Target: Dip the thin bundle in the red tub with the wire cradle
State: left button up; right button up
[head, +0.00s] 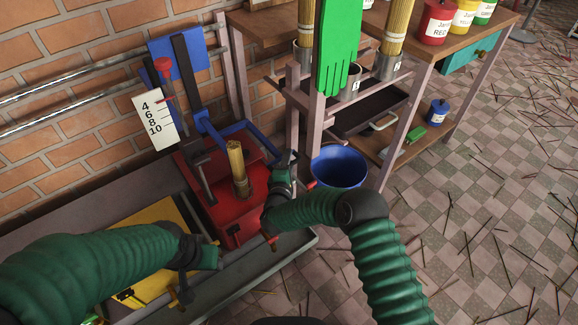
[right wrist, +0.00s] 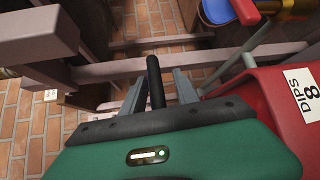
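The red tub (head: 222,212) stands in the grey trough by the brick wall; its side, with a "DIPS 8" label (right wrist: 309,92), shows in the right wrist view. A thin tan bundle (head: 236,160) stands upright in the tub, its lower part dark. A blue bar frame (head: 232,128) reaches over the tub; I cannot tell whether it is the wire cradle. My right gripper (head: 287,158) is at the tub's right side. In the right wrist view its fingers (right wrist: 157,88) are apart, with a black rod (right wrist: 155,80) between them. My left gripper (head: 213,257) is low, left of the tub; its fingers are unclear.
A numbered white card (head: 155,119) and a blue panel (head: 180,60) stand behind the tub. A blue bucket (head: 338,166) is to the right, by a wooden rack with a green glove (head: 338,50). A yellow tray (head: 150,225) is left. Sticks litter the floor.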

jog(key=shift+w, duration=0.3)
jog(key=shift+d, duration=0.1)
jog(key=shift+c, duration=0.4)
jog(key=c, duration=0.7)
jog(key=shift+f, duration=0.1)
grip_shut()
